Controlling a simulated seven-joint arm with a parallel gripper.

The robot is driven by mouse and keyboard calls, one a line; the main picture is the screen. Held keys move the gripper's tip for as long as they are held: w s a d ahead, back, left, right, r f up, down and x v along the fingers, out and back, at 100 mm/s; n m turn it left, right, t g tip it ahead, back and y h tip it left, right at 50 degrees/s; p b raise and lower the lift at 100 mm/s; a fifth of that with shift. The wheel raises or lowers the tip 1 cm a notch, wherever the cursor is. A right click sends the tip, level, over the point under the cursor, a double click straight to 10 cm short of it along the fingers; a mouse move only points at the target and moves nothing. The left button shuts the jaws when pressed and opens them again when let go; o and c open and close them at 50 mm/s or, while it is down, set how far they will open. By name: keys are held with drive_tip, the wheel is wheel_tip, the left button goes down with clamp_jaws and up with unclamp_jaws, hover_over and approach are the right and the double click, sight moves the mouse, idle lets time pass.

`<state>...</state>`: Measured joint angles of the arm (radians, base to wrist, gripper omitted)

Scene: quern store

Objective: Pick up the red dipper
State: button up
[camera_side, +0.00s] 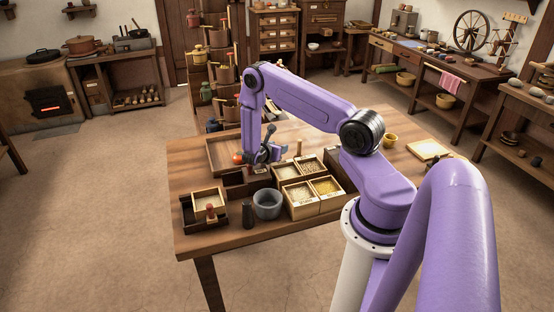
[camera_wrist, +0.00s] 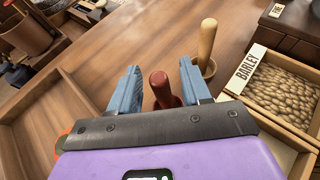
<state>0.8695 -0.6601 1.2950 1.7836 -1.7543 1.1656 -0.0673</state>
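The red dipper (camera_wrist: 161,88) shows in the wrist view as an upright dark-red handle with a rounded top. It stands between the two blue fingers of my gripper (camera_wrist: 160,85). The fingers are open, with a gap on each side of the handle. The dipper's lower end is hidden behind my gripper's dark front plate. In the side view my gripper (camera_side: 267,153) is low over the table, among the boxes. I cannot make out the dipper there.
A pale wooden-handled dipper (camera_wrist: 207,42) stands just beyond my right finger. The barley box (camera_wrist: 244,70) is close on the right. An empty wooden tray (camera_wrist: 62,75) lies left. A grey bowl (camera_side: 267,207) and grain boxes (camera_side: 301,208) stand near the table's front.

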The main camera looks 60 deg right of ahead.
clamp_jaws()
drive_tip(key=shift+r, duration=0.1)
